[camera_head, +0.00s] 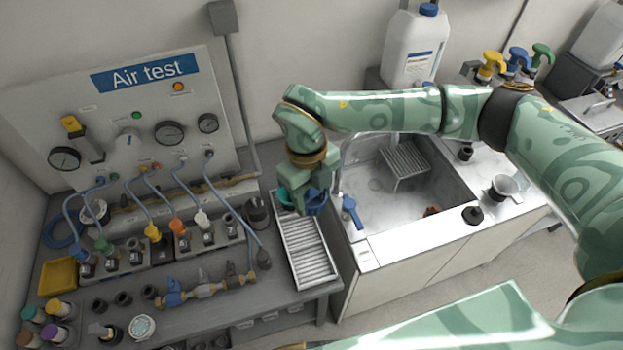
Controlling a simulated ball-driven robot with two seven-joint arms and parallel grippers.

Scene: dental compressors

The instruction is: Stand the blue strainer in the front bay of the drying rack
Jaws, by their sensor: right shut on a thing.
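My right gripper (308,197) is shut on a blue strainer (316,203), which is partly hidden by the gripper. The strainer is over or near the back end of a long pale ribbed tray (312,262), which looks like the drying rack. I cannot tell whether the strainer touches it. A teal piece (286,198) shows just left of the gripper; what it belongs to is unclear. The front part of the tray is bare. My left gripper is not in view.
The Air test panel (140,72), hoses and fittings crowd the left bench. A white jug (414,48) stands behind the sink.

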